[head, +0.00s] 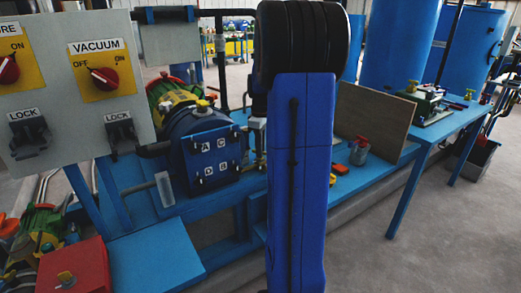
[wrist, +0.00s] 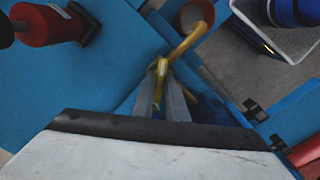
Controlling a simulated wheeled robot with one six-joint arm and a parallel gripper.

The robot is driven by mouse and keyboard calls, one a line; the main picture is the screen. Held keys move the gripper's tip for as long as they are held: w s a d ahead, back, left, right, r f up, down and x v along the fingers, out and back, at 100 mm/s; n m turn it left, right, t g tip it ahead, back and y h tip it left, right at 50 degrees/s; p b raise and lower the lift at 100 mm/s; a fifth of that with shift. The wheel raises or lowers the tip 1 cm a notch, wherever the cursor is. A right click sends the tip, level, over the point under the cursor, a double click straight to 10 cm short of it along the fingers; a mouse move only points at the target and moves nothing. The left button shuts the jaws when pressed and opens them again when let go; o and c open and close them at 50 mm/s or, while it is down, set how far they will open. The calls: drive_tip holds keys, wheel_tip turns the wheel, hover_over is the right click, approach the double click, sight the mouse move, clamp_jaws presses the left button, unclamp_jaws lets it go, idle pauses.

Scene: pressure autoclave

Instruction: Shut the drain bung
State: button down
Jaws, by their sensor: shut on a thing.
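In the wrist view, a bent brass-yellow piece (wrist: 188,44), which I take to be the drain bung, runs from the upper right down to my fingertips. My gripper (wrist: 160,88) is shut on its lower end, with yellow showing between the two grey fingers. A round reddish-brown opening or cup (wrist: 196,15) sits behind its upper end. I cannot tell whether the bung is open or shut. In the head view, my blue arm link fills the middle and hides my gripper and the bung.
In the wrist view, a red cylinder (wrist: 50,22) lies upper left, and a pale-rimmed bin (wrist: 282,42) stands upper right. In the head view, a grey VACUUM switch panel (head: 75,75) and blue vessel (head: 203,145) are left. A blue side table (head: 440,130) stands right; open floor lies before it.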

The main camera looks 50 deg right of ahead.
drive_tip(key=m, duration=1.3)
drive_tip(key=shift+m, duration=0.4)
drive_tip(key=m, duration=1.1)
drive_tip(key=shift+r, duration=0.1)
drive_tip(key=c, duration=1.8)
unclamp_jaws()
drive_tip(key=shift+o, duration=0.2)
